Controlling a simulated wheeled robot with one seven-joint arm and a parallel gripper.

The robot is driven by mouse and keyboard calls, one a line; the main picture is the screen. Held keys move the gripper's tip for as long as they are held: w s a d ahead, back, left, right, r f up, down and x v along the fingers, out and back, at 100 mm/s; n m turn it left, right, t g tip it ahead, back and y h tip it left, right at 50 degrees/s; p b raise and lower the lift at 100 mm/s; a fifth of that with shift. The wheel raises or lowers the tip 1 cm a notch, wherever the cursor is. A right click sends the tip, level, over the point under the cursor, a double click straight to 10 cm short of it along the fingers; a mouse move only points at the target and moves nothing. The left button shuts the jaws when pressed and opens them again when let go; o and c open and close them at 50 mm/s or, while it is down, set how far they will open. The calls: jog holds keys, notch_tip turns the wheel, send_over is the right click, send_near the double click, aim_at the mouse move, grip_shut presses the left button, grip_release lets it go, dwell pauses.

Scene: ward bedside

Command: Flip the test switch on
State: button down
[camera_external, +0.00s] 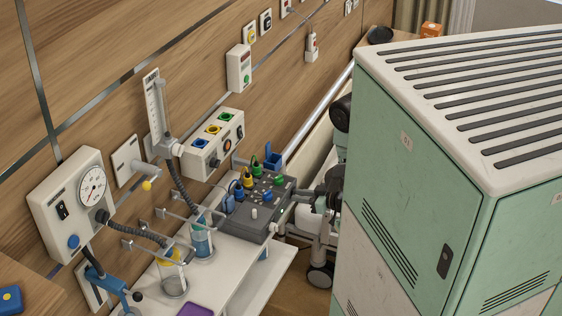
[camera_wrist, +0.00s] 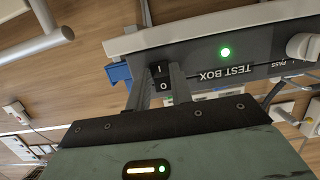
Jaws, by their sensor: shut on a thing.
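The grey test box (camera_external: 246,218) stands on the white shelf in the external view. In the wrist view the test box (camera_wrist: 205,72) appears upside down, with its "TEST BOX" label and a lit green lamp (camera_wrist: 225,52). The black rocker test switch (camera_wrist: 161,84), marked I and O, sits on its front face. My gripper (camera_wrist: 157,72) has one finger on each side of the switch and is shut on it. Which way the rocker is tipped is hard to tell. In the external view my gripper reaches the box's right end, and its fingertips are hard to make out.
A large green cabinet (camera_external: 420,170) fills the right side. The white shelf (camera_external: 225,262) also holds clear jars (camera_external: 202,240) with tubing. Wall units, including a gauge panel (camera_external: 75,205) and a coloured-outlet panel (camera_external: 212,145), line the wood wall. A white knob (camera_wrist: 302,46) is on the box's face.

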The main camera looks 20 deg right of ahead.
jog(key=shift+f+b, duration=0.3)
jog(key=shift+b, duration=0.35)
jog(key=shift+r+t+y, duration=0.15)
jog(key=shift+t+y, duration=0.15)
jog(key=c, duration=1.2)
grip_release()
jog(key=shift+c, duration=0.2)
jog(key=p+v, duration=1.2)
jog(key=v, duration=0.5)
